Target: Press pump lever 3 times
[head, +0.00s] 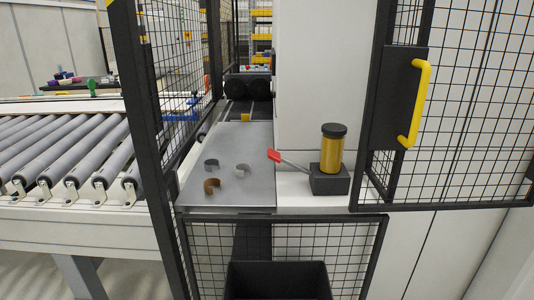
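The pump (330,178) stands on a white ledge right of centre in the head view. It has a dark square base and an upright yellow cylinder (332,152) with a black cap. Its lever (292,163) is a thin rod with a red grip (274,155) at the end. The lever slants up and to the left from the base, and its grip is over the right edge of the grey metal plate. Neither of my grippers shows in the view, and nothing touches the lever.
Several curved pieces, one brown (212,186), lie on the metal plate (250,193). A mesh door with a yellow handle (416,104) stands at the right. A black bin (278,281) is below. A roller conveyor (62,150) runs at the left, behind a dark post (150,130).

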